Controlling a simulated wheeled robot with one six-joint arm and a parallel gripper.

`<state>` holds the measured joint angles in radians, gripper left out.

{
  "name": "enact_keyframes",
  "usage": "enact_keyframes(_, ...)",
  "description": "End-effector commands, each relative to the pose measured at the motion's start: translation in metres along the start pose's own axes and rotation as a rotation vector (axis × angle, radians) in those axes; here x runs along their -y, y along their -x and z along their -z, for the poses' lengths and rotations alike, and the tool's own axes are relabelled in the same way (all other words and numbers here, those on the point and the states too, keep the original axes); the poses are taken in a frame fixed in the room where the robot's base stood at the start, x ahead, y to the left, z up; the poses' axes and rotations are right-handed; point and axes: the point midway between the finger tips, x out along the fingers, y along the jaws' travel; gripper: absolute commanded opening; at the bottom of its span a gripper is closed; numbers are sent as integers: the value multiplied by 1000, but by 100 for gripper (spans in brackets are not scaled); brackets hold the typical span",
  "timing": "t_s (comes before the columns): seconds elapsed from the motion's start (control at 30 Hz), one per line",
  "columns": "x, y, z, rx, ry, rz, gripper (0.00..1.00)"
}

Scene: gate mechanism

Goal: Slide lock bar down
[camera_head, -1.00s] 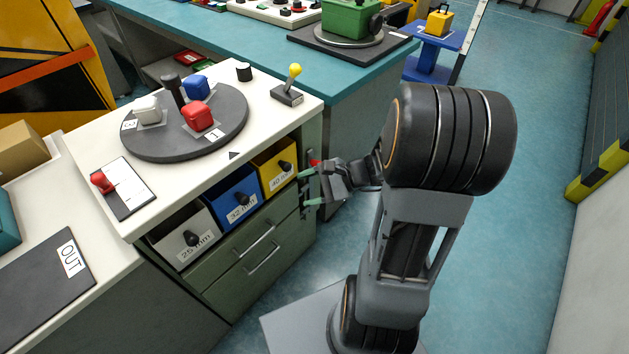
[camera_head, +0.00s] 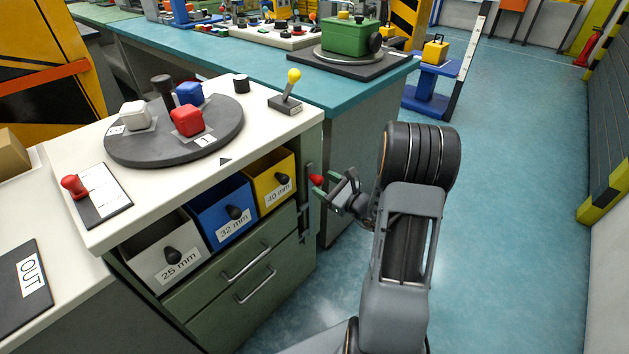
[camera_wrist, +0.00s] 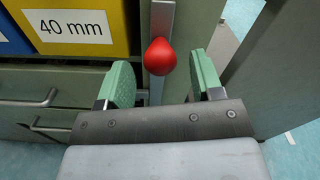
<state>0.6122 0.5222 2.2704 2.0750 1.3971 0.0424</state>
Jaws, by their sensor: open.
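The lock bar (camera_head: 309,205) is a narrow vertical grey bar on the right end of the cabinet front, with a red knob (camera_head: 316,180) on it. In the wrist view the bar (camera_wrist: 162,18) runs upright and its red knob (camera_wrist: 160,56) appears centred between my fingers. My gripper (camera_head: 331,186) is open at the right of the knob in the head view. In the wrist view its green fingertips (camera_wrist: 164,80) stand on either side of the knob, with a gap on each side. No contact shows. The lower bar is partly hidden behind the knob and gripper.
Left of the bar are yellow (camera_head: 270,182), blue (camera_head: 223,210) and white (camera_head: 165,250) bins, with drawer handles (camera_head: 247,262) below. A turntable (camera_head: 175,142) with coloured blocks sits on top. A teal bench (camera_head: 240,68) stands behind. Floor to the right is free.

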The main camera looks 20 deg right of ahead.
Motion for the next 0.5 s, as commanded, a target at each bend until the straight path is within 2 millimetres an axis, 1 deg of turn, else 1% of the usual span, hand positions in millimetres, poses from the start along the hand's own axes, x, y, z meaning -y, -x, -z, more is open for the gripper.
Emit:
enact_keyframes(0.03, -1, -9, 1, 2, 2, -3, 60)
enact_keyframes(0.2, -1, -30, 1, 1, 0, -3, 60)
enact_keyframes(0.33, 0, -39, 0, 0, 0, -1, 60)
enact_keyframes(0.5, 0, -44, 0, 0, 0, -1, 60)
